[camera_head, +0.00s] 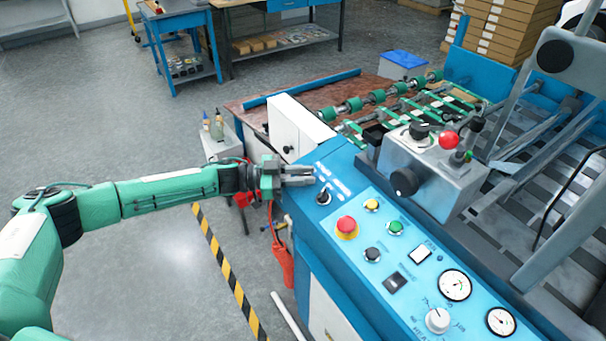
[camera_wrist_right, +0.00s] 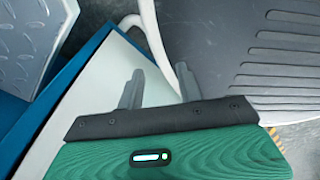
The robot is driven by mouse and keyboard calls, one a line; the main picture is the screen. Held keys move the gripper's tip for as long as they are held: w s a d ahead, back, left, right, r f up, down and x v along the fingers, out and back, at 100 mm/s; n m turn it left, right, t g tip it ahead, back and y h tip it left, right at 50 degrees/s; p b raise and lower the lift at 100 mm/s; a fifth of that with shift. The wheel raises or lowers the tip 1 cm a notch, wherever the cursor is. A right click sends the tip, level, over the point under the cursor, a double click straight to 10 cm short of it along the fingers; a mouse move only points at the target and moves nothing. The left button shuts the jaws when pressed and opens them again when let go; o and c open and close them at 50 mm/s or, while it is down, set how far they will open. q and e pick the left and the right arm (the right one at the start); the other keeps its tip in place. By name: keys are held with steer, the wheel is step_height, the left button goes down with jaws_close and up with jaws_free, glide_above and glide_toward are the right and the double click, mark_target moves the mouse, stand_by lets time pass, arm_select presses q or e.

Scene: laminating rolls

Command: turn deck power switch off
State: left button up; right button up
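A small black-handled switch (camera_head: 323,197) with white lettering around it sits at the far left end of the blue control panel (camera_head: 318,224); the lettering is too small to read, so I cannot confirm that it is the deck power switch. My left gripper (camera_head: 312,175) is just above and left of that switch in the head view, its grey fingers pointing right over the panel's end. The fingers look close together, with nothing visible between them; contact with the switch cannot be made out. My right gripper (camera_wrist_right: 157,85) has its two fingers apart and empty.
The panel also carries a red mushroom button (camera_head: 347,227), a yellow button (camera_head: 371,205), a green button (camera_head: 396,228), a white knob (camera_head: 438,320) and gauges. A grey control box (camera_head: 432,170) with a black knob rises behind it. Open floor lies left.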

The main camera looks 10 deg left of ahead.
arm_select(q)
jaws_close()
